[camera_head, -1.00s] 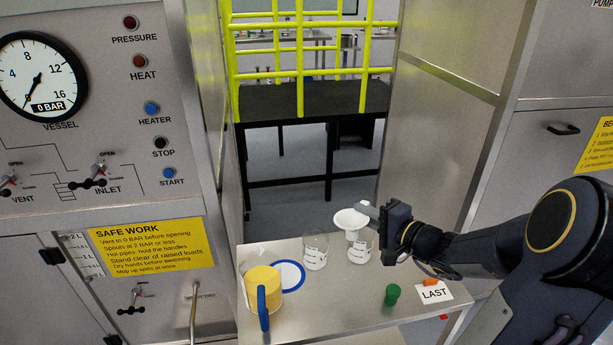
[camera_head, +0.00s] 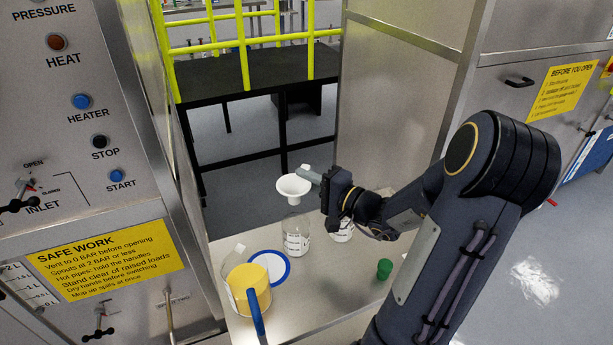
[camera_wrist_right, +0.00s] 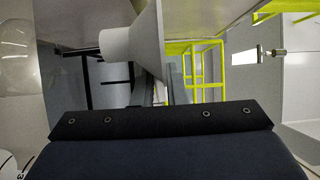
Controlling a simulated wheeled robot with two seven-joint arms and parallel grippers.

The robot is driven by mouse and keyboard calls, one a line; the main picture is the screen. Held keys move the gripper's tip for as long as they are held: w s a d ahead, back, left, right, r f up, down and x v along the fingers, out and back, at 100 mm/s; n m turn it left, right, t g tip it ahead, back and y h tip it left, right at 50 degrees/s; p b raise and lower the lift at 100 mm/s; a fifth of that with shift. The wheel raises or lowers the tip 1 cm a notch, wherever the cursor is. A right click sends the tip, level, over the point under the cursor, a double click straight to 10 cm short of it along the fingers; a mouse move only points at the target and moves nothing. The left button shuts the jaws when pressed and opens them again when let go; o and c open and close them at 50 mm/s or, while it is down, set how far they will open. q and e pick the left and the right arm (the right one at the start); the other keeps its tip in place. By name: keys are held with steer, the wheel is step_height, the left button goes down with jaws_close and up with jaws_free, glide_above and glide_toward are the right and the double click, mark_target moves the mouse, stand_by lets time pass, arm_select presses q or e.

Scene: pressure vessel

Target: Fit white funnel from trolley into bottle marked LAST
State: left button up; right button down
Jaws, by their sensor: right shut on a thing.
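My right gripper (camera_head: 312,176) is shut on the white funnel (camera_head: 293,188), holding it by its side with the mouth up and the spout down. In the head view the funnel appears just above the left clear bottle (camera_head: 297,240); I cannot tell whether its spout touches the neck. A second clear bottle (camera_head: 342,233) stands to the right, partly behind my gripper. In the right wrist view the funnel (camera_wrist_right: 138,42) shows at upper left, its spout towards a clear rounded vessel (camera_wrist_right: 18,62). The LAST card is hidden behind my right arm. My left gripper is not in view.
The trolley top (camera_head: 310,285) also holds a clear jug with yellow contents and a blue handle (camera_head: 248,284), a blue-rimmed white disc (camera_head: 270,268) and a green cap (camera_head: 384,268). A steel panel (camera_head: 395,110) rises behind on the right.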

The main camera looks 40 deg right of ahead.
steer(key=shift+f+b, duration=0.65)
steer(key=shift+f, duration=0.75)
step_height(320, 180, down, 3)
steer(key=b, duration=0.3)
steer(key=shift+r, duration=0.1)
steer(key=shift+f+b, duration=0.25)
steer(key=shift+b, duration=0.4)
steer(key=c, duration=1.4)
jaws_free()
steer(key=shift+s, duration=0.1)
